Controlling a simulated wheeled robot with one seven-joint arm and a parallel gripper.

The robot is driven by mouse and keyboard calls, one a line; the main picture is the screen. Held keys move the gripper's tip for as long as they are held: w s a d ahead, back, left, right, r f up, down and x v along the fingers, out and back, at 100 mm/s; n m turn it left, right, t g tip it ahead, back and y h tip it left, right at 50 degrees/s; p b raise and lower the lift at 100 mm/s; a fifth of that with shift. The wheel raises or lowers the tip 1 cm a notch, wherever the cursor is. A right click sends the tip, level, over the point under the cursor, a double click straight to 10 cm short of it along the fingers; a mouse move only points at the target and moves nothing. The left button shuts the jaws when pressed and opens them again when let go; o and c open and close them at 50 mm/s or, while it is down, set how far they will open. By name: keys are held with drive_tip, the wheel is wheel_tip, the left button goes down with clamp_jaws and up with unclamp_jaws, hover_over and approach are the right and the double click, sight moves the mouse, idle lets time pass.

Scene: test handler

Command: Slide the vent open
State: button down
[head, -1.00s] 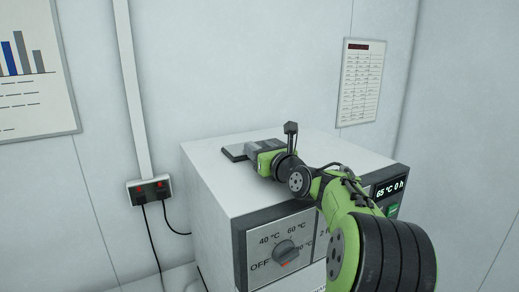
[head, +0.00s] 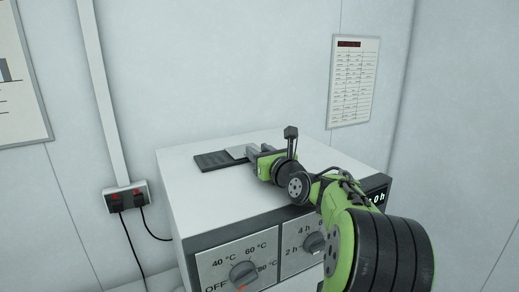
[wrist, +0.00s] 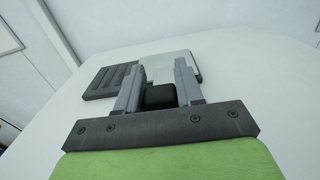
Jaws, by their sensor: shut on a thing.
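The vent is on the white top of the box-shaped machine. Its dark slotted grille (head: 213,160) is bare on the left and also shows in the wrist view (wrist: 108,82). A light grey sliding cover (head: 238,152) lies to the right of the bare slots; in the wrist view the cover (wrist: 168,62) runs behind my fingers. My gripper (head: 252,151) is shut on a black knob (wrist: 160,95), which sits between the two grey fingers in the wrist view (wrist: 160,80). In the head view my gripper hides the knob and the right part of the vent.
The machine's white top (head: 300,150) is otherwise clear. Its front has a temperature dial (head: 243,272), a time dial (head: 314,242) and a display (head: 378,197) partly behind my arm. A wall socket with plugs (head: 127,198) and a posted sheet (head: 353,85) are on the walls.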

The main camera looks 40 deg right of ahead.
drive_tip(key=c, duration=0.8)
unclamp_jaws()
drive_tip(key=a, duration=0.1)
drive_tip(key=w+a, duration=0.1)
drive_tip(key=a, duration=0.1)
drive_tip(key=shift+s+d, duration=0.25)
drive_tip(key=shift+d, duration=0.55)
drive_tip(key=shift+w+a, duration=0.1)
drive_tip(key=shift+a, duration=0.2)
drive_tip(key=shift+s+a, duration=0.15)
drive_tip(key=shift+s, duration=0.1)
drive_tip(key=b+v, duration=0.2)
drive_tip(key=v, duration=1.3)
drive_tip(key=shift+s, duration=0.15)
